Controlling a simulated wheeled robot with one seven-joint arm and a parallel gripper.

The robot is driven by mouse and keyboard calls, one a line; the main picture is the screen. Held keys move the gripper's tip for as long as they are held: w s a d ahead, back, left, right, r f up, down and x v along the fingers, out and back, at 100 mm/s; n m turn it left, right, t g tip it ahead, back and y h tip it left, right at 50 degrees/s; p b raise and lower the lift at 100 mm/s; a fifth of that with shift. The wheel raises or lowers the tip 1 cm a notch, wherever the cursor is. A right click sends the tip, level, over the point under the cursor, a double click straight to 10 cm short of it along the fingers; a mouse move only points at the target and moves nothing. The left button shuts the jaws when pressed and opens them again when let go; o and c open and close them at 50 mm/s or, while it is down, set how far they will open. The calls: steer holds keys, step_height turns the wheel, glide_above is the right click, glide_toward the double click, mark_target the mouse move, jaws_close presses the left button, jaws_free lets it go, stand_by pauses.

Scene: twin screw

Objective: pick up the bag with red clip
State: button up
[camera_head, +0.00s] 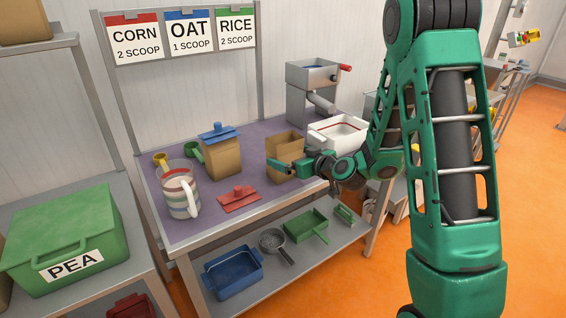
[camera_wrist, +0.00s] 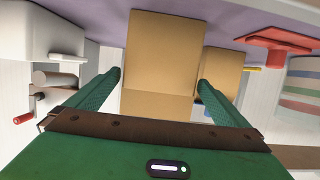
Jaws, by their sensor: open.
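A tan paper bag (camera_head: 287,141) without a clip stands on the purple tabletop; it also fills the middle of the wrist view (camera_wrist: 163,48). My gripper (camera_head: 291,162) is open at this bag. In the wrist view my gripper's fingers (camera_wrist: 158,80) lie on either side of it; contact cannot be told. A red clip (camera_head: 239,198) lies flat on the table apart from any bag, also at upper right in the wrist view (camera_wrist: 275,40). A second tan bag (camera_head: 221,156) wears a blue clip. No visible bag wears a red clip.
A striped mug (camera_head: 180,192) and yellow and green scoops stand at the table's left. A white bin (camera_head: 338,132) and a grey hopper machine (camera_head: 311,92) with a red handle are behind and right. The lower shelf (camera_head: 262,284) holds trays and a strainer.

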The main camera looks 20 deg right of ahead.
steer(key=x, duration=0.4)
steer(key=shift+w, duration=0.15)
steer(key=c, duration=1)
steer(key=shift+r, duration=0.1)
steer(key=shift+c, duration=0.2)
